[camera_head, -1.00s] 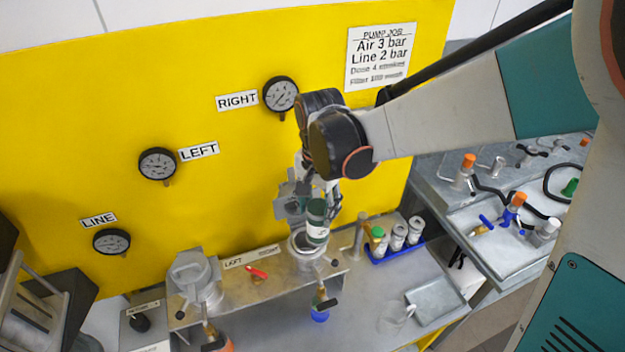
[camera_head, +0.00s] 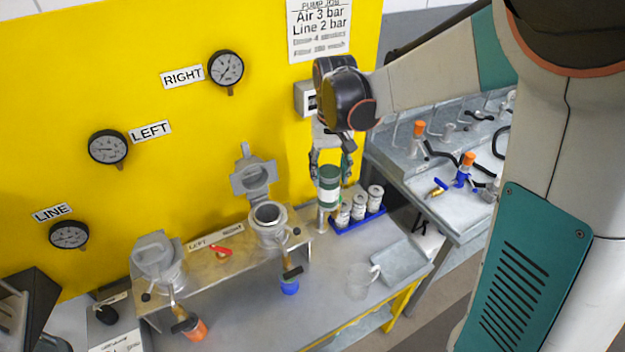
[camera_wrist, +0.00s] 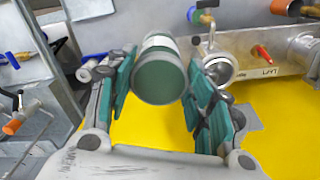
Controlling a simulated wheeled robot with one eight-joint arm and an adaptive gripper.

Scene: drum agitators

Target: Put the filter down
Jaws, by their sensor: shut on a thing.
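The filter (camera_head: 329,187) is a cylinder with a green top and a pale band. My gripper (camera_head: 331,168) is shut on it and holds it upright in the head view, by the left end of a blue rack (camera_head: 372,220) with several small canisters. The filter hides part of that end; I cannot tell its height above the bench. In the wrist view the filter (camera_wrist: 160,75) sits between the teal fingers of my gripper (camera_wrist: 158,62), green end toward the camera. The right housing (camera_head: 270,238) stands open, its lid (camera_head: 253,178) raised.
The left housing (camera_head: 160,272) stands on the raised shelf (camera_head: 222,258). A metal tray (camera_head: 402,262) and a clear jug (camera_head: 360,284) stand on the bench in front of the rack. A blue-based valve (camera_head: 289,286) is below the right housing. The yellow panel (camera_head: 190,130) rises behind.

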